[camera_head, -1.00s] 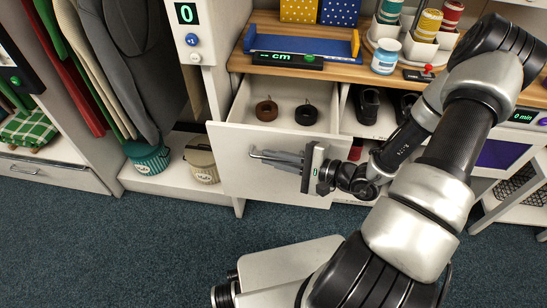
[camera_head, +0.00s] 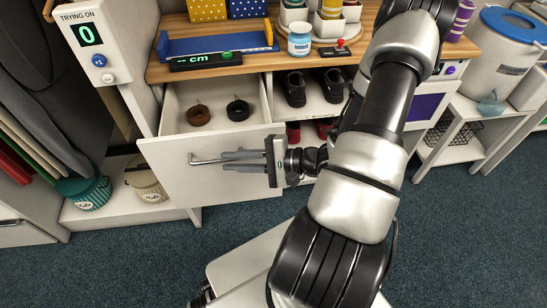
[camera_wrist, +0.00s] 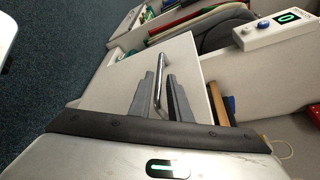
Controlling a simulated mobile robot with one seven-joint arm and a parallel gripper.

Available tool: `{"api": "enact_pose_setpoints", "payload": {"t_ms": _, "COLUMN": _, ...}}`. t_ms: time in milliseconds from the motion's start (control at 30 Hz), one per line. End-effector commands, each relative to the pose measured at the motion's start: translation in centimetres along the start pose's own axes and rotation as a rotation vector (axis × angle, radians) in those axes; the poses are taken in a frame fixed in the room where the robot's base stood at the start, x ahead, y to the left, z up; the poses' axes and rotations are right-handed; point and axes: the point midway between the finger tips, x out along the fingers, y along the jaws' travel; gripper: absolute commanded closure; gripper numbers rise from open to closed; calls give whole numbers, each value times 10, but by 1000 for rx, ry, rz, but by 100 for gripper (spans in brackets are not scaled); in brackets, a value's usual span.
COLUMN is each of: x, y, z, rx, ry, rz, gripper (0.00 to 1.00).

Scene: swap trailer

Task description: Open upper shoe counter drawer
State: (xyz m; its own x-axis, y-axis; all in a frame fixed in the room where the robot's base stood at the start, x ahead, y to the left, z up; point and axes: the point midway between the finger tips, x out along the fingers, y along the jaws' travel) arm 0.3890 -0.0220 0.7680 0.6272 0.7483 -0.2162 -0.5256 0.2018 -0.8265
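The upper shoe counter drawer (camera_head: 212,172) has a white front and stands pulled out under the wooden counter top. Its inside shows, with a brown ring-shaped item and a black one on its floor. Its metal bar handle (camera_head: 203,160) is on the front and also shows in the wrist view (camera_wrist: 160,75). My gripper (camera_head: 240,161) is at the handle, its two grey fingers on either side of the bar in the wrist view (camera_wrist: 163,92). The fingers look closed on the bar, though part of the contact is hidden.
Dark shoes (camera_head: 295,90) stand in the open shelf right of the drawer. The counter top (camera_head: 260,62) carries a blue tray, a cm display and jars. A teal basket (camera_head: 84,190) and a cream basket (camera_head: 146,184) stand at left. Carpet below the drawer is open.

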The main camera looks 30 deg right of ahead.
Motion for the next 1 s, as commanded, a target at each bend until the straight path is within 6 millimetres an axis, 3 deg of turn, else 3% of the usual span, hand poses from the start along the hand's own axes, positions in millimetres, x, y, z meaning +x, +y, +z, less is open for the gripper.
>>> {"api": "enact_pose_setpoints", "payload": {"t_ms": 300, "x": -78, "y": -2, "z": -1, "rx": -1, "ry": 5, "rz": -1, "gripper": 83}}
{"api": "enact_pose_setpoints", "payload": {"t_ms": 500, "x": -108, "y": -1, "z": -1, "rx": -1, "ry": 3, "rz": 0, "gripper": 83}}
{"api": "enact_pose_setpoints", "payload": {"t_ms": 1000, "x": -117, "y": 0, "z": 0, "rx": 0, "ry": 0, "rz": 0, "gripper": 83}}
